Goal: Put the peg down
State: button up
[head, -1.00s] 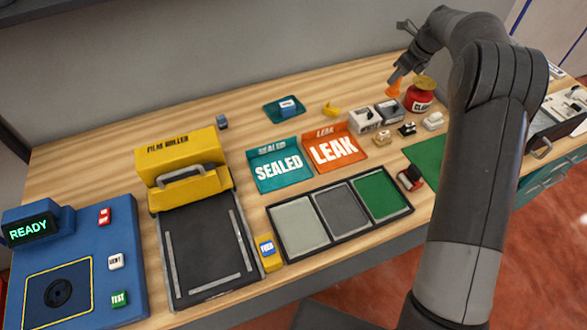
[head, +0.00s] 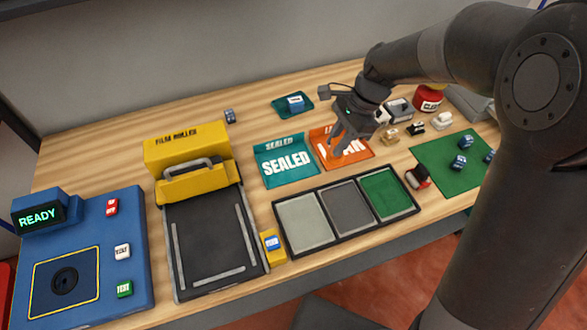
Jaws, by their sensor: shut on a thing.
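My gripper (head: 338,140) hangs over the orange LEAK tray (head: 360,154) and covers part of its lettering. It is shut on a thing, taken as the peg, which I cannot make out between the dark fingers. I cannot tell how high the fingers are above the tray. The teal SEALED tray (head: 264,170) is just left of the gripper. The three-part tray (head: 330,247), with light grey, dark grey and green sections, lies in front of it.
The yellow film roller (head: 188,150) and blue READY station (head: 80,215) stand at left. A green mat (head: 437,160) with blue dice-like blocks lies at right. Small blocks, a red jar (head: 428,96) and a small teal tray (head: 279,105) are behind. Bare wood lies between roller and SEALED tray.

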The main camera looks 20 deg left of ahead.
jog(key=shift+s+a+f, duration=0.35)
jog(key=shift+a+f, duration=1.4)
jog(key=shift+s+a+f, duration=0.3)
jog(key=shift+a+f, duration=1.4)
jog(key=shift+a, duration=0.05)
jog(key=shift+s+a+f, duration=0.35)
jog(key=shift+a+f, duration=1.4)
jog(key=shift+f, duration=0.1)
jog(key=o, duration=1)
jog(key=v, duration=1.2)
